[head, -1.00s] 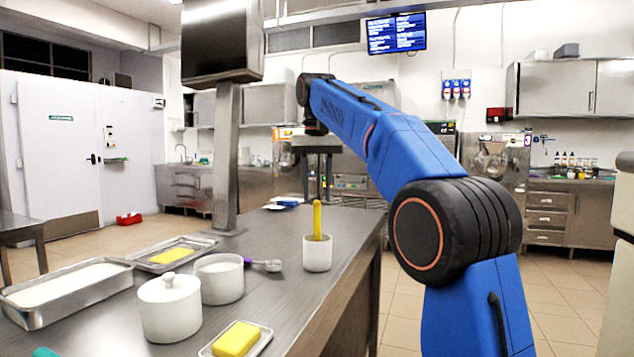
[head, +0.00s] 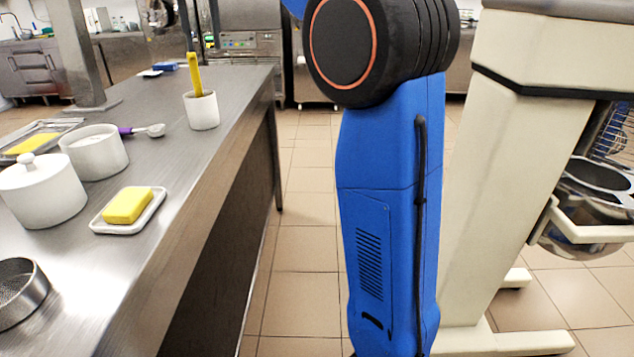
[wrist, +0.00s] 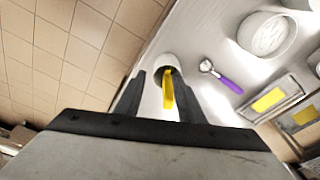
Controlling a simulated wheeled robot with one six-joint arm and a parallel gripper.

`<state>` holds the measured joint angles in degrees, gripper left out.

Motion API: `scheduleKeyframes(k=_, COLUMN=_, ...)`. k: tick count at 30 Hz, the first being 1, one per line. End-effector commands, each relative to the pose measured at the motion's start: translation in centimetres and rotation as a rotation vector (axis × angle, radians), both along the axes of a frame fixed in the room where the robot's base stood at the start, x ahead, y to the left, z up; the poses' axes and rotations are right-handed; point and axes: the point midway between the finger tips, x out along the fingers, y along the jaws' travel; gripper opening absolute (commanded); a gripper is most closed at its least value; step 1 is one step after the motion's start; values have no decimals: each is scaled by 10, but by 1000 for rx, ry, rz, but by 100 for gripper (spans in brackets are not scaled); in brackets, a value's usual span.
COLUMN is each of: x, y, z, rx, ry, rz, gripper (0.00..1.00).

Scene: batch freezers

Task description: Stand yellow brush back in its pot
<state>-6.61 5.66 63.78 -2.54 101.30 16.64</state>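The yellow brush (head: 195,75) stands in its white pot (head: 202,111) on the steel counter, its lower end inside the pot, leaning slightly left in the head view. My gripper (head: 201,45) is above the pot, its two dark fingers spread around the top of the brush. In the wrist view, my gripper (wrist: 163,74) is open, with the yellow brush (wrist: 168,92) between the fingers and a gap on each side. The pot's rim (wrist: 167,60) shows just beyond the fingertips. The brush's end inside the pot is hidden.
On the counter (head: 150,190) are a yellow block on a white dish (head: 128,207), a lidded white pot (head: 40,190), a white bowl (head: 95,152), a purple-handled scoop (head: 140,130) and a sieve (head: 18,290). A cream machine (head: 520,150) stands at the right.

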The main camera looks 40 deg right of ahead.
Motion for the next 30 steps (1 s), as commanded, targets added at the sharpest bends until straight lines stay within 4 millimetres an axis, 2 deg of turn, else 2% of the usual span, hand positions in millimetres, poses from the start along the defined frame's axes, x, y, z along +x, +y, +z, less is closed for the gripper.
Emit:
scheduleKeyframes(k=1, x=-16, y=-4, z=-5, rx=0, ry=-8, rz=7, gripper=35)
scheduleKeyframes(k=8, x=-77, y=-20, z=-44, rx=0, ry=-53, rz=46, gripper=35)
scheduleKeyframes(k=14, x=-134, y=-31, z=-90, rx=-1, ry=-93, rz=79, gripper=35)
scheduleKeyframes(k=23, x=-223, y=-44, z=-181, rx=-8, ry=-152, rz=124, gripper=35)
scheduleKeyframes(k=30, x=-294, y=-52, z=-270, rx=-17, ry=-199, rz=157, gripper=35)
